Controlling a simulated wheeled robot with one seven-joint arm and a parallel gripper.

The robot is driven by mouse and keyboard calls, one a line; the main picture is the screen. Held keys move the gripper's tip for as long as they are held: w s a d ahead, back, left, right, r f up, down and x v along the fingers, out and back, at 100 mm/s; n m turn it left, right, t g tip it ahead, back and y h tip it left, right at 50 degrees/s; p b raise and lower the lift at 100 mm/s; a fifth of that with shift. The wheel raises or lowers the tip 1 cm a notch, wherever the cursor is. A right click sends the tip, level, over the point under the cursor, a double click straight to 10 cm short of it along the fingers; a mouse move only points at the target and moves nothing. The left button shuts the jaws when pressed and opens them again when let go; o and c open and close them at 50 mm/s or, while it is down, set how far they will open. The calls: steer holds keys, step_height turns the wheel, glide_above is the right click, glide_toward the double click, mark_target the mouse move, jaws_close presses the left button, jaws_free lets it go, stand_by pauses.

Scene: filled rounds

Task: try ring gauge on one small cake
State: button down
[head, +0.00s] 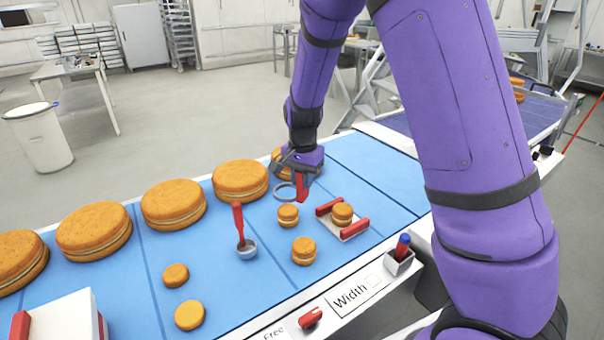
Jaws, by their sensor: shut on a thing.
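My gripper (299,174) is shut on the red handle (301,190) of the ring gauge. The gauge's grey ring (284,193) sticks out to the left of the handle. It appears to be above the blue surface, apart from the cakes. A small filled cake (288,216) stands just below the ring in the picture, and another small cake (304,252) stands nearer the front edge. A third small cake (342,214) sits between two red bars on a pale plate (355,237). The fingertips are small and partly hidden by the handle.
Several large filled cakes (174,205) line the back of the blue belt (210,255). A red-handled tool (238,222) stands in a grey cup (247,250). A red knob (310,317) and a blue-red lever (402,246) are on the front rail.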

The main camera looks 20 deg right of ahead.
steer(key=shift+f, duration=1.85)
steer(key=shift+s+f, duration=0.1)
steer(key=shift+f, duration=3.1)
stand_by(1.2)
steer(key=shift+r, duration=4.9)
